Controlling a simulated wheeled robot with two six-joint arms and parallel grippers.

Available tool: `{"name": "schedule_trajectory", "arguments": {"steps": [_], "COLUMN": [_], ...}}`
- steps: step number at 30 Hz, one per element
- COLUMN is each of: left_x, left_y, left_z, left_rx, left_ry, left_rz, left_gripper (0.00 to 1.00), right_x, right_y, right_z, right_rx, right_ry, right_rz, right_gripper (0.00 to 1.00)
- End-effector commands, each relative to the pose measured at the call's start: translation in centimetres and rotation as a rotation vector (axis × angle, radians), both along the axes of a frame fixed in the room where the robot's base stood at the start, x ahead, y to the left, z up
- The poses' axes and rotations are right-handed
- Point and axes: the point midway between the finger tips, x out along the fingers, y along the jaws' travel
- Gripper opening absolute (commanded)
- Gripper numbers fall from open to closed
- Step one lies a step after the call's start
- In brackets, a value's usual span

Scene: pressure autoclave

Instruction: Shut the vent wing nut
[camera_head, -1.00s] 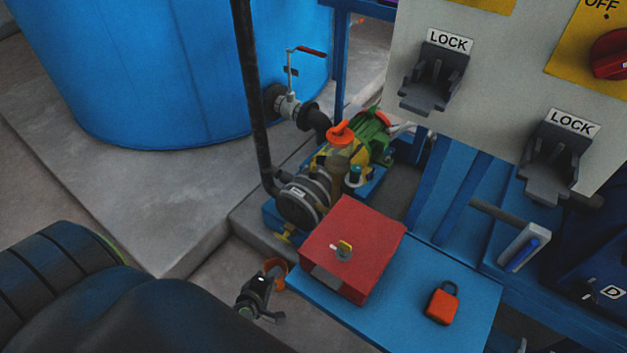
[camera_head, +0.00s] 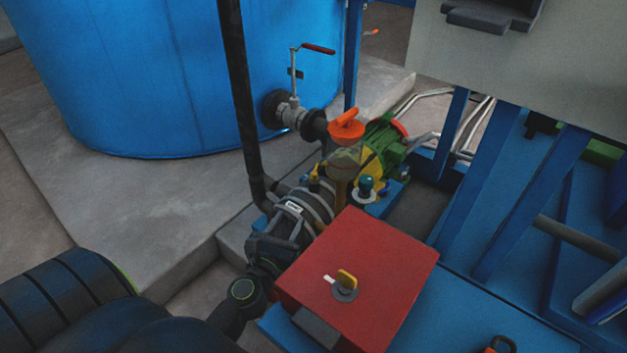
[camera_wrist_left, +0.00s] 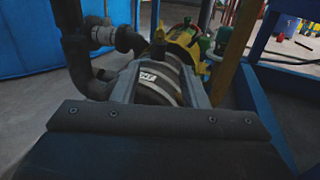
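The pump set has a grey banded barrel (camera_head: 308,203) with a white label. A small yellow fitting with a dark top (camera_head: 314,182) stands at its far end; I cannot tell for sure that it is the vent wing nut. My left gripper (camera_head: 292,215) reaches in from the lower left over the barrel's near end. In the left wrist view the two fingers (camera_wrist_left: 165,80) are apart, with the barrel's label (camera_wrist_left: 148,77) showing between them. Nothing is held between the fingers. A dark upright knob (camera_wrist_left: 158,50) shows just beyond the barrel. My right gripper is not in view.
A red box (camera_head: 375,265) with a yellow switch stands close right of my left gripper. A black upright pipe (camera_head: 238,100) rises on the left. A blue tank (camera_head: 180,80) fills the upper left.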

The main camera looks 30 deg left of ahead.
Motion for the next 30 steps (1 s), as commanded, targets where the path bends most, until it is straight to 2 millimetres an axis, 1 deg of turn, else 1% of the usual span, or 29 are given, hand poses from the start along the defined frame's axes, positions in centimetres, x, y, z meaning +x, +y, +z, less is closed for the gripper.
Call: {"name": "schedule_trajectory", "arguments": {"steps": [1,8,15,21,25,30], "left_x": [0.7,4.9,9.5,13.0,14.6,15.7], "left_y": [0.1,1.1,2.2,3.1,3.5,3.8], "left_z": [0.2,0.3,0.0,0.0,-0.1,0.0], "left_rx": [0.002,0.005,0.006,0.006,0.006,0.007], "left_ry": [-0.001,-0.002,-0.001,0.0,0.001,0.002], "left_rz": [-0.002,-0.001,-0.001,-0.001,-0.001,-0.001], "left_gripper": [0.4,0.4,0.4,0.4,0.4,0.4], "right_x": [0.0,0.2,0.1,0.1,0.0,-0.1], "right_y": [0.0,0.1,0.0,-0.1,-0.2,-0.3], "right_z": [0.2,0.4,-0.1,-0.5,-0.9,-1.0], "right_rx": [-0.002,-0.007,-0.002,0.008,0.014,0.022], "right_ry": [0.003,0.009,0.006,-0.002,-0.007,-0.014], "right_rz": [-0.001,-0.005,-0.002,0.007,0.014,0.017], "right_gripper": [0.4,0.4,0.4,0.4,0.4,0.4]}}
